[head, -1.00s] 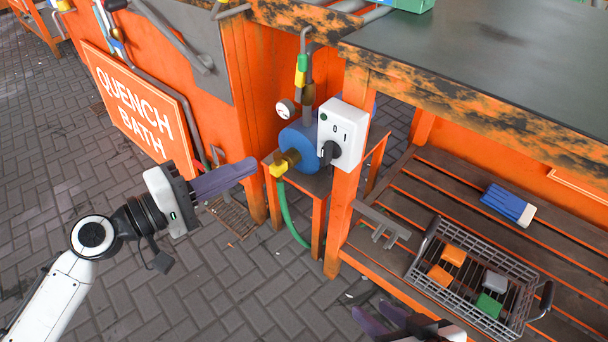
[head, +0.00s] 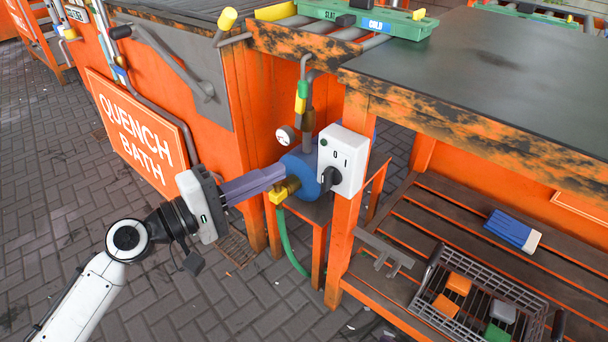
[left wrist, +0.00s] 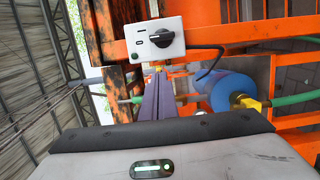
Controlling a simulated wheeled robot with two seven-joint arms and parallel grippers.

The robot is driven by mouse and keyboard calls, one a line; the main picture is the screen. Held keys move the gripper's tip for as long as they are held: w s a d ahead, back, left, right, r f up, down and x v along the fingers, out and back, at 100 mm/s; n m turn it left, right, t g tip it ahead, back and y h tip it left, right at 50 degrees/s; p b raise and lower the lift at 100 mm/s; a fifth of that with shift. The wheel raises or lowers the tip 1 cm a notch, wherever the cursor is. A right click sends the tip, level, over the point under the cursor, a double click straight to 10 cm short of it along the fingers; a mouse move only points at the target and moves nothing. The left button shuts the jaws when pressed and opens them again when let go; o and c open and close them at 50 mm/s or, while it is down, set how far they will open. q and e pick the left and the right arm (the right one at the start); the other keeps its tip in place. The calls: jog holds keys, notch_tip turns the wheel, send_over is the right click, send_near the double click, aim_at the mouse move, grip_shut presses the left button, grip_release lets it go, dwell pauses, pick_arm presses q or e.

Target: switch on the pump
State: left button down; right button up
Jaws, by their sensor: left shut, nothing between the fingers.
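The pump (head: 303,176) is a blue round body with brass fittings on a small orange stand. To its right, a white switch box (head: 350,150) marked 0 and I is fixed to an orange post. Its black rotary knob (head: 331,179) sticks out; I cannot tell surely which mark it points to. My left gripper (head: 280,174) is shut and empty, its purple fingers in front of the pump and left of the knob. In the left wrist view the fingertips (left wrist: 158,76) point at the box (left wrist: 143,50), just below its knob (left wrist: 162,40). My right gripper is not discernible.
A green hose (head: 287,240) and a pressure gauge (head: 285,136) are close to the pump. The bench top (head: 470,65) overhangs to the right. A wire basket (head: 428,312) with blocks and a blue-and-white block (head: 512,230) are on the slatted shelf.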

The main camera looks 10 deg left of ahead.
aim_at(328, 179)
pick_arm(q)
jog(key=d, duration=0.3)
jog(key=w+d, duration=0.1)
jog(key=d, duration=0.1)
jog(key=shift+d, duration=0.35)
jog(key=shift+s+d+p, duration=0.2)
jog(key=shift+d+p, duration=0.1)
pick_arm(e)
jog(key=shift+s+d+f+g, duration=0.15)
jog(key=shift+d+f+g, duration=0.15)
jog(key=shift+f, duration=0.15)
pick_arm(q)
jog(key=shift+r+m, duration=0.1)
jog(key=shift+m, duration=0.2)
pick_arm(e)
jog(key=shift+r+h, duration=0.3)
jog(key=shift+r, duration=0.05)
pick_arm(q)
jog(key=shift+p, duration=0.4)
pick_arm(e)
jog(key=shift+d+f, duration=0.15)
jog(key=shift+f, duration=0.05)
pick_arm(q)
jog(key=shift+r+m, duration=0.1)
jog(key=shift+m, duration=0.3)
pick_arm(e)
jog(key=shift+d, duration=0.1)
pick_arm(q)
jog(key=shift+d+p, duration=0.1)
jog(key=shift+p, duration=0.25)
